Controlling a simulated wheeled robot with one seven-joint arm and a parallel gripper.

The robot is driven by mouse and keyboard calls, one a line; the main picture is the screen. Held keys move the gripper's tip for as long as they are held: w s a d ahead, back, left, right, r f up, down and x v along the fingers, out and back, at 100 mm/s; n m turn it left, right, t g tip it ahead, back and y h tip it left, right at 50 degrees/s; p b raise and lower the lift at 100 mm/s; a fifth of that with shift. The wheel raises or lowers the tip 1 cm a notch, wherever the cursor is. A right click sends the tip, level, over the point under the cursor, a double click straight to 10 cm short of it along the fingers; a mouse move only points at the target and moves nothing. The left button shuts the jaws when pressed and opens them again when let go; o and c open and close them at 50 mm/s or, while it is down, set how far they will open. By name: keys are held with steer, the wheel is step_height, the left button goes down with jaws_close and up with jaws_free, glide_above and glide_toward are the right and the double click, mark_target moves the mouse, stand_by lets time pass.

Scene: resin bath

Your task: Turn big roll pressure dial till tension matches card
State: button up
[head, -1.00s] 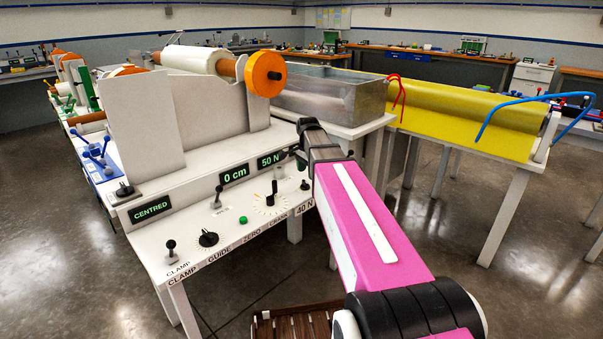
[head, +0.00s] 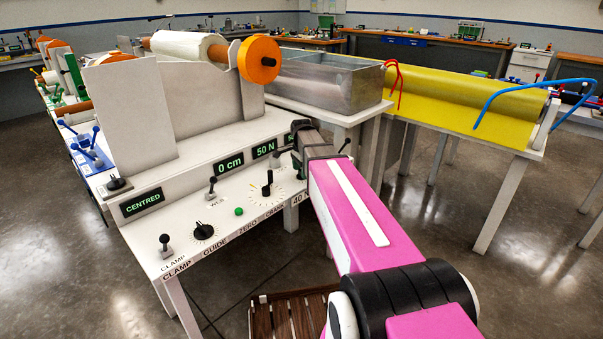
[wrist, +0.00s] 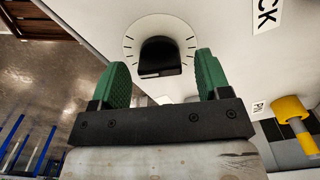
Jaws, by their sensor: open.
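In the wrist view a black dial (wrist: 160,55) with a round white ticked scale sits between the two green fingers of my open gripper (wrist: 163,60). Gaps show on both sides of it. In the head view my gripper is mostly hidden by my pink arm at the panel's right. A black dial (head: 267,187) on a ticked scale stands uncovered left of my arm; I cannot tell if it is the same dial. A readout (head: 265,149) shows 50 N; another (head: 290,139) is partly covered.
Other controls share the panel: a clamp lever (head: 164,243), guide knob (head: 203,231), green button (head: 238,211) and upright lever (head: 212,186). A white roll (head: 185,47) with an orange wheel (head: 260,60) is above. A metal bath (head: 330,82) stands behind.

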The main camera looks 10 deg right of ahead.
steer(key=shift+f, duration=0.65)
steer(key=c, duration=0.9)
steer(key=shift+n, duration=0.4)
steer(key=n, duration=0.3)
steer(key=shift+n, duration=2)
